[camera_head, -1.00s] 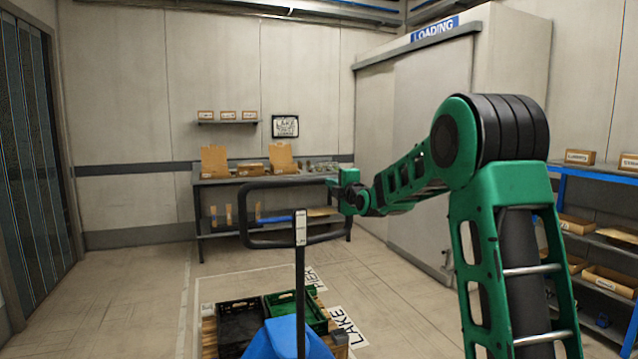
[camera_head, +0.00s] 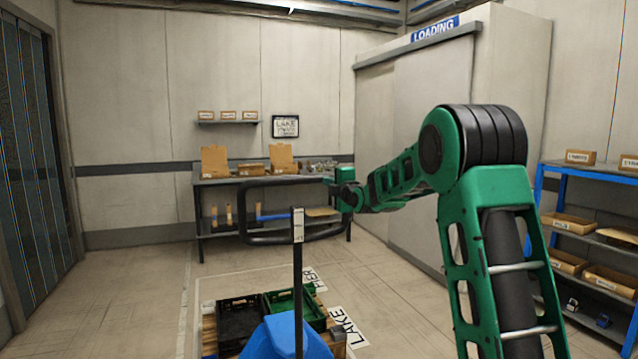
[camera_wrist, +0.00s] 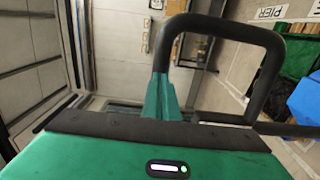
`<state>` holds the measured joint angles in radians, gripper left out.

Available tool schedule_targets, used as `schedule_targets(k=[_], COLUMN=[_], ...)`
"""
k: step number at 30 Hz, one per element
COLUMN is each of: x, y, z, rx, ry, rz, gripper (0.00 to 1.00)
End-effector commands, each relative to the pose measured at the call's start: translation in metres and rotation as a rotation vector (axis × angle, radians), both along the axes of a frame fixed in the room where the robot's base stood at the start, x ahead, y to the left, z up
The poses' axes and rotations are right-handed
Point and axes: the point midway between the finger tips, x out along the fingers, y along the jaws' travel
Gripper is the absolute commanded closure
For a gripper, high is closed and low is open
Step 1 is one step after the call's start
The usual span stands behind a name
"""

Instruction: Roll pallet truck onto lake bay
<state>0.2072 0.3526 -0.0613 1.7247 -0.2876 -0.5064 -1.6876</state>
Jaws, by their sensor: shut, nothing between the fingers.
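The pallet truck has a blue body (camera_head: 287,338) low in the head view, an upright black shaft and a black loop handle (camera_head: 265,183). A wooden pallet (camera_head: 209,336) with a black crate (camera_head: 238,322) and a green crate (camera_head: 311,310) is beyond the blue body. A pale outline (camera_head: 199,284) surrounds them on the floor, with a LAKE label (camera_head: 346,326) at its right. My gripper (camera_head: 335,184) is shut and empty at the loop's right end. In the wrist view, its green finger (camera_wrist: 160,98) is beside the handle (camera_wrist: 225,25); contact is unclear.
A workbench (camera_head: 270,178) with cardboard boxes stands against the back wall. A second floor label (camera_head: 313,277), reading PIER in the wrist view, lies behind LAKE. A blue-framed shelf (camera_head: 556,190) stands right, a strip curtain (camera_head: 28,150) left. The left floor is clear.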

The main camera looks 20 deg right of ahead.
Motion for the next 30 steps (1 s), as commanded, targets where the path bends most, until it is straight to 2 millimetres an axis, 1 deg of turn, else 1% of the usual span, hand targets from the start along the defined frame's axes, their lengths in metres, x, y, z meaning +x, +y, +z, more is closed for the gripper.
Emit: schedule_targets(k=[1,8,11,14,30], x=[0.002,0.009,0.008,0.002,-0.045], y=[0.002,0.002,0.002,0.001,0.000], z=[0.003,0.003,0.003,0.003,0.001], rx=[0.000,0.000,0.000,0.000,0.000], ry=[-0.006,-0.006,-0.006,-0.004,-0.001], rz=[0.004,0.004,0.003,0.002,-0.001], gripper=[1.00,1.00,1.00,1.00,1.00])
